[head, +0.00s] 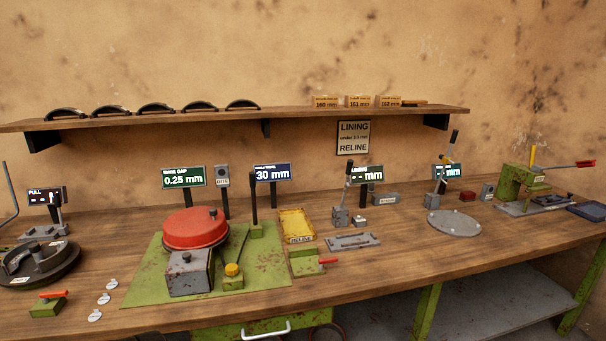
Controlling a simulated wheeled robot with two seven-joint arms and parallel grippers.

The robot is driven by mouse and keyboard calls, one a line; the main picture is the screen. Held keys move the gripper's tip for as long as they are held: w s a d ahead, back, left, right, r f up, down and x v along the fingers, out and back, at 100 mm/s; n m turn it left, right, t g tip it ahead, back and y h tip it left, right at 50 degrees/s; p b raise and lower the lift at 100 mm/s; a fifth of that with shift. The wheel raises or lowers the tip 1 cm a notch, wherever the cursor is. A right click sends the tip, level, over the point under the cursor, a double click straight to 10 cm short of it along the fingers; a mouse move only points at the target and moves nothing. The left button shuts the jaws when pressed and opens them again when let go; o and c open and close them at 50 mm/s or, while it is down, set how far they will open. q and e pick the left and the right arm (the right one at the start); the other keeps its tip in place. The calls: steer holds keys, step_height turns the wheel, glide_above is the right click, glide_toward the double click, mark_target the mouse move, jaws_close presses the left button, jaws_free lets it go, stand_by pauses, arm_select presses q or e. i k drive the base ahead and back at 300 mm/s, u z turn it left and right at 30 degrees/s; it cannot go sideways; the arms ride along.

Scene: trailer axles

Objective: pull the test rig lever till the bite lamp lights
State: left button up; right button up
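The test rig stands on a green base plate (140,290) in the middle left of the bench, with a red drum (195,228) on it. A black lever (254,203) stands upright at the rig's back right corner. The bite lamp (222,171) is a small grey box on a post behind the drum, marked BITE; its round lamp looks dark. A green display (183,177) left of it reads 0.25 mm, and a blue display (273,172) right of it reads 30 mm. Neither of my grippers is in view.
A yellow tray (297,224) and a green block with a red handle (304,262) lie right of the rig. Other levers (347,185) stand farther right. A dark drum part (38,262) and several small tags lie left. A shelf (290,117) runs above.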

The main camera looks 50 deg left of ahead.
mark_target(252, 184)
steer(key=i, duration=0.75)
steer(key=u, duration=0.9)
steer(key=i, duration=0.45)
steer(key=u, duration=0.5)
